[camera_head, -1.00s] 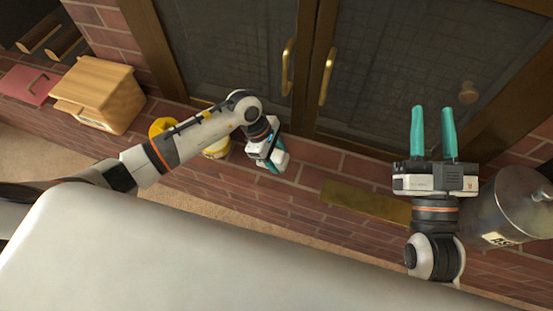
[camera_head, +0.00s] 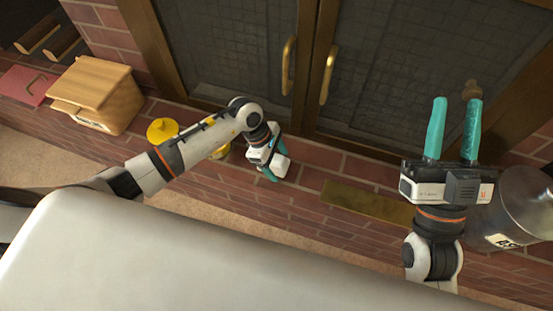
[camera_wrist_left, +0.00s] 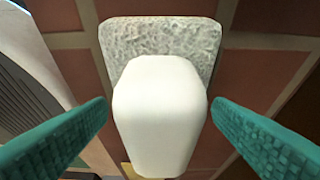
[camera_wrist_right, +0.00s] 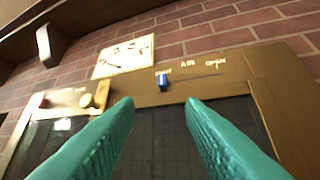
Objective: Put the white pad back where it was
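A white block with rounded edges, backed by a grey speckled pad (camera_wrist_left: 160,35), fills the middle of the left wrist view; its white body (camera_wrist_left: 158,115) faces the camera. I take this to be the white pad. My left gripper (camera_wrist_left: 158,108) is open, one teal finger on each side of the block, with gaps between. In the head view my left gripper (camera_head: 270,170) hangs over the brick ledge, and I cannot make out the pad there. My right gripper (camera_head: 456,100) is open and empty, raised before the right door.
Dark doors with brass handles (camera_head: 288,65) stand behind the brick ledge. A wooden box (camera_head: 92,95), a yellow-lidded container (camera_head: 162,130), a brass plate (camera_head: 365,202) and a metal canister (camera_head: 515,200) are on the ledge. The right wrist view shows a blue slider (camera_wrist_right: 163,82) and brass knob (camera_wrist_right: 88,100).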

